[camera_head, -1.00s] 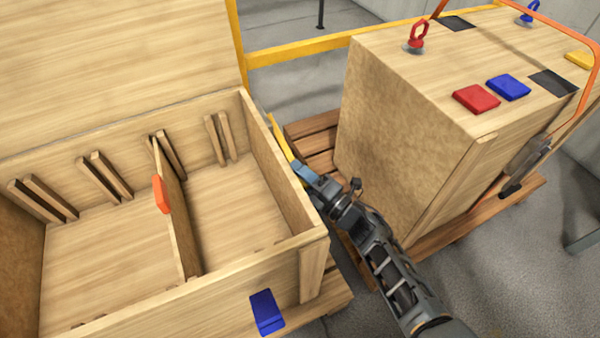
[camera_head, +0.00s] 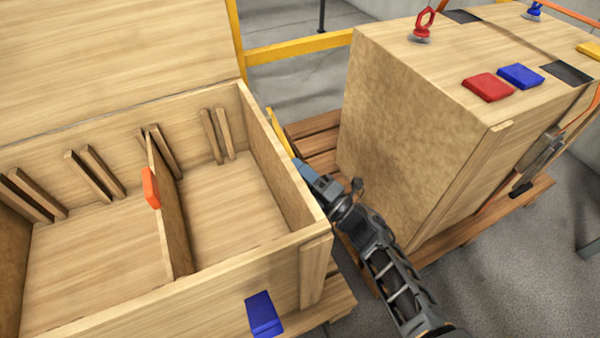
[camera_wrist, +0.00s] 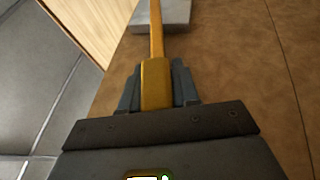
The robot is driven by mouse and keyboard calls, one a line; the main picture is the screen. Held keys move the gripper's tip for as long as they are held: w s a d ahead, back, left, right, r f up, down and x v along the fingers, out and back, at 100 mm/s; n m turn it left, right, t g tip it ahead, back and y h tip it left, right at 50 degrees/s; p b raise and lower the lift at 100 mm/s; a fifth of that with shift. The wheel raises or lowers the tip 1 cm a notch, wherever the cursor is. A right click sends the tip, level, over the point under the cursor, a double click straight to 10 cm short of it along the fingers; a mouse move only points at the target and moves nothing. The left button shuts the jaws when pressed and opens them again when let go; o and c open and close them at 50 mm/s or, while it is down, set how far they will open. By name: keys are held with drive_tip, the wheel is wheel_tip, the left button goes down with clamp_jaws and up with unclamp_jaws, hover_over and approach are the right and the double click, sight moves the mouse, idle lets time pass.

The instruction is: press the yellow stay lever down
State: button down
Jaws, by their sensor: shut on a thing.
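The yellow stay lever (camera_head: 279,131) shows in the head view as a slanted yellow bar along the outer right wall of the open wooden crate (camera_head: 272,165). In the wrist view the lever (camera_wrist: 157,82) runs up the middle, with a thicker yellow part between the fingers and a thinner bar beyond, reaching a grey block (camera_wrist: 163,15). My gripper (camera_head: 302,168) is beside the crate's right wall. In the wrist view my gripper (camera_wrist: 157,88) is shut on the thick part of the lever. The lever's lower part is hidden by the gripper in the head view.
A closed wooden crate (camera_head: 400,140) on a pallet stands close to the right of my arm. The open crate's raised lid (camera_head: 110,45) is at the back left. Inside is a divider with an orange tab (camera_head: 151,188). A narrow gap lies between the crates.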

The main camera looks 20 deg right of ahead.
drive_tip(key=c, duration=0.9)
unclamp_jaws()
drive_tip(key=shift+f, duration=0.15)
drive_tip(key=shift+p+v, duration=0.45)
drive_tip(key=shift+v, duration=3.5)
